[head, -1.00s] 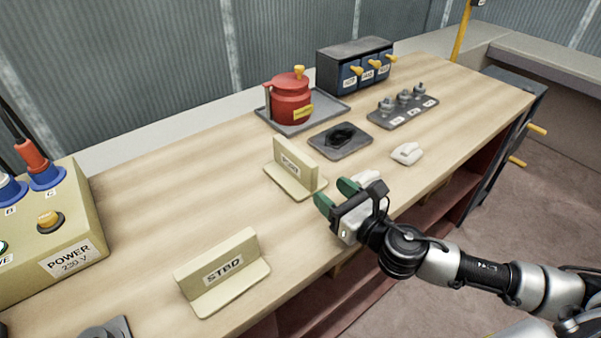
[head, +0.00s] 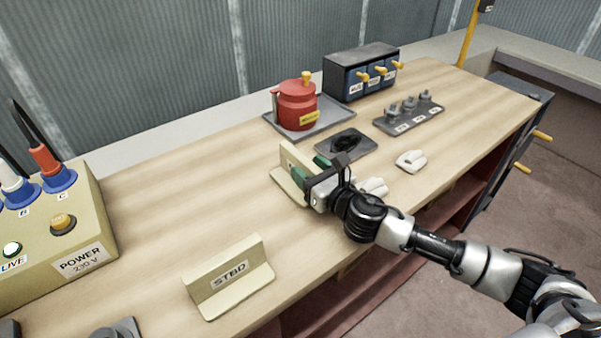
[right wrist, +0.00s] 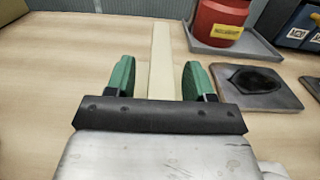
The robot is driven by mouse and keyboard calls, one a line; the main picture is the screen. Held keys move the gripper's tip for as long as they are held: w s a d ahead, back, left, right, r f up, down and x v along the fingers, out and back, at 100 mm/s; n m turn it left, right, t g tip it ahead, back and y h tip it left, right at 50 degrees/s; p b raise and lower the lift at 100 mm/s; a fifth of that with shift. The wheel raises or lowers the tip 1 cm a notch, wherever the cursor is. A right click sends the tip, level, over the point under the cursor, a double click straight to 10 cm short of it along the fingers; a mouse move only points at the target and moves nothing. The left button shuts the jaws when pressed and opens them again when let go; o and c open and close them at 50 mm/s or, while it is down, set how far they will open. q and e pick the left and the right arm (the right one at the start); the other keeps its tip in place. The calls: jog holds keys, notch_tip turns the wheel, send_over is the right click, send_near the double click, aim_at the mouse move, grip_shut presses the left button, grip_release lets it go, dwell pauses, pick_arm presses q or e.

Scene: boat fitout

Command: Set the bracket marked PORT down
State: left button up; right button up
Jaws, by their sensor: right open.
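The cream L-shaped bracket (head: 284,163) stands on the wooden bench, its label mostly hidden behind my right gripper in the head view. In the right wrist view the bracket's upright plate (right wrist: 162,62) runs between the two green fingers. My right gripper (head: 310,169) is open around the plate, with a gap on each side of it. A second cream bracket marked STBD (head: 230,278) stands on the bench nearer the front left. My left gripper is not in view.
A red pot (head: 298,105) stands on a grey tray behind the bracket. A dark square plate (head: 346,144) and white pieces (head: 411,161) lie to the right. A power box (head: 60,230) stands at left. The bench (head: 180,180) between is clear.

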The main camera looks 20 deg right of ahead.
grip_shut()
